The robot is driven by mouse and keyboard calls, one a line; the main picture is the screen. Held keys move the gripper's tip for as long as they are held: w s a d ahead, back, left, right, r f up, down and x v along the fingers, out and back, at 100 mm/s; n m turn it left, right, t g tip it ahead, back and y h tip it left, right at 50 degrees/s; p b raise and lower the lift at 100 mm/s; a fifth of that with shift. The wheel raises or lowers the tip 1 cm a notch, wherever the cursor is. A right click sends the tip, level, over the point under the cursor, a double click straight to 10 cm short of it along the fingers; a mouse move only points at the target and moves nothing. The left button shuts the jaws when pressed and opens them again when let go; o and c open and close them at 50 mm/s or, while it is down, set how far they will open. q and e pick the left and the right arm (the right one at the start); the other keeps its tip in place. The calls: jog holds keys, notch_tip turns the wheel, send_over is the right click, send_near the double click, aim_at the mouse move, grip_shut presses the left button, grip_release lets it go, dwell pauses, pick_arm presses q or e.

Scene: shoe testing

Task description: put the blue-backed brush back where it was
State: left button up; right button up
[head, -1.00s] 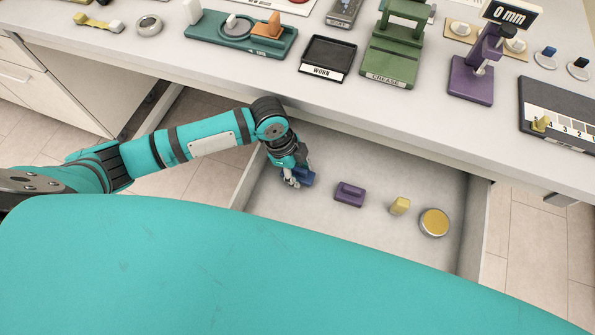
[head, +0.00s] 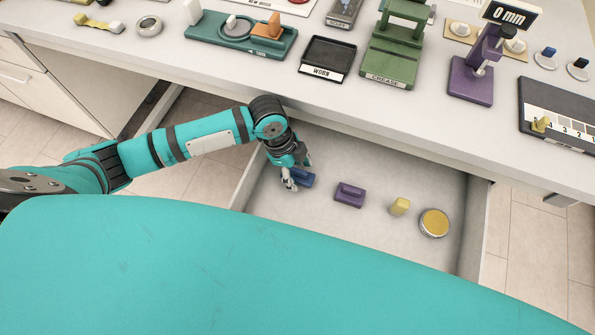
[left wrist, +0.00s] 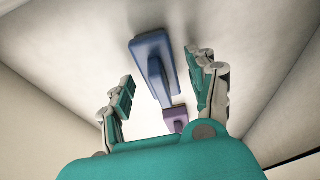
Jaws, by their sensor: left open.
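The blue-backed brush (head: 303,178) lies on the floor of the open drawer (head: 385,232), at its left end. In the left wrist view the blue-backed brush (left wrist: 152,62) lies between the two spread fingers, with a gap on each side. My left gripper (head: 296,174) is open in the drawer around the brush; it also shows in the left wrist view (left wrist: 162,92). A purple-backed brush (head: 349,194) lies to the right of the blue one, and part of it shows in the left wrist view (left wrist: 175,120). My right gripper is not in view.
Above the drawer is the table edge, with a black tray (head: 328,58) marked WORN and a green press (head: 392,55).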

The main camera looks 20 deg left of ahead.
pick_arm(q)
jog(key=v, duration=1.1)
jog(key=shift+p, duration=0.45)
